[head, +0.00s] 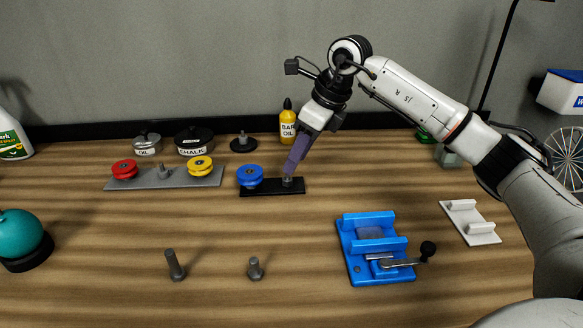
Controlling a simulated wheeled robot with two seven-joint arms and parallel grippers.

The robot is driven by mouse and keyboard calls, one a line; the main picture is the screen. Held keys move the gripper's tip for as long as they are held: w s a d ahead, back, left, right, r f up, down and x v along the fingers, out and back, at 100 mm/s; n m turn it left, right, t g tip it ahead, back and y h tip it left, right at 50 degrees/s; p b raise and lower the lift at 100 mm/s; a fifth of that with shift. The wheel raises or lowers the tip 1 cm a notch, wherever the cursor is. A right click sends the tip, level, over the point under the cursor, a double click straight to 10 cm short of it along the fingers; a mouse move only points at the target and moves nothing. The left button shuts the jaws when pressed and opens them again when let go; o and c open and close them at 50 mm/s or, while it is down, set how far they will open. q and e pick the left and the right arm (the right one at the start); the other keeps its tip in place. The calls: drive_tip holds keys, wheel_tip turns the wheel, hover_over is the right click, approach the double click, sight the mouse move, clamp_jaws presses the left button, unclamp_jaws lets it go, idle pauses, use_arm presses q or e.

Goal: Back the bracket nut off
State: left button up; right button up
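A black bracket plate (270,190) lies on the bench near the middle. A blue wheel (250,175) sits on its left end, and a small grey metal nut or post (288,182) stands on its right end. My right gripper (291,169) reaches down from above, its purple fingers tilted, with the tips at or just above the grey metal piece. The fingers overlap in this view, so I cannot tell whether they grip it or how far apart they are. My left gripper is not in view.
A grey plate (200,178) with red and yellow wheels lies to the left. A blue vise (360,262) sits front right, and a white bracket (468,220) lies beyond it. Two bolts stand in front, one here (175,268). A yellow oil bottle (287,125) stands behind.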

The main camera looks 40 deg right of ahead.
sight(286, 178)
drive_tip(key=v, duration=0.5)
drive_tip(key=shift+f, duration=0.1)
drive_tip(key=x, duration=1)
drive_tip(key=shift+w+a+f, duration=0.1)
drive_tip(key=shift+f, duration=0.1)
drive_tip(key=shift+r, duration=0.15)
